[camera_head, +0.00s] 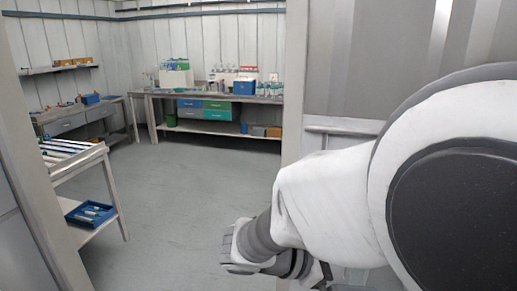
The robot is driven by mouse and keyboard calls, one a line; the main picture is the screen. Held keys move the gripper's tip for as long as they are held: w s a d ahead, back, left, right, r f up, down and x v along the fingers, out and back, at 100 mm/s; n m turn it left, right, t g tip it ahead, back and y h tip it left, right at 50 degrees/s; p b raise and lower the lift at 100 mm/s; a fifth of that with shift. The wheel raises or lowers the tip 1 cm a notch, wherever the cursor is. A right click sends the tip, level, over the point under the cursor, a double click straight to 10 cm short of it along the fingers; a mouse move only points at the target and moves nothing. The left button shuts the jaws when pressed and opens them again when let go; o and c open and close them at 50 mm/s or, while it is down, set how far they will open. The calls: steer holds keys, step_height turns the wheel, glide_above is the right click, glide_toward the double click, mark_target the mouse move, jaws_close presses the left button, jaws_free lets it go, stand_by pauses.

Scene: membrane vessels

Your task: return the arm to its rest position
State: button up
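My white and grey arm fills the right side of the head view, close to the camera. It bends down and to the left, and its wrist part shows at the lower middle, in front of the grey floor. My gripper's fingers are not visible; the end of the arm is cut off or hidden at the bottom edge. I cannot see whether anything is held.
A doorway frame (298,80) stands between me and a room. Inside are a back workbench (215,97) with bottles, a left bench (75,118), and a near-left table (62,170) with a blue tray (88,213) below. The floor (180,195) between them is clear.

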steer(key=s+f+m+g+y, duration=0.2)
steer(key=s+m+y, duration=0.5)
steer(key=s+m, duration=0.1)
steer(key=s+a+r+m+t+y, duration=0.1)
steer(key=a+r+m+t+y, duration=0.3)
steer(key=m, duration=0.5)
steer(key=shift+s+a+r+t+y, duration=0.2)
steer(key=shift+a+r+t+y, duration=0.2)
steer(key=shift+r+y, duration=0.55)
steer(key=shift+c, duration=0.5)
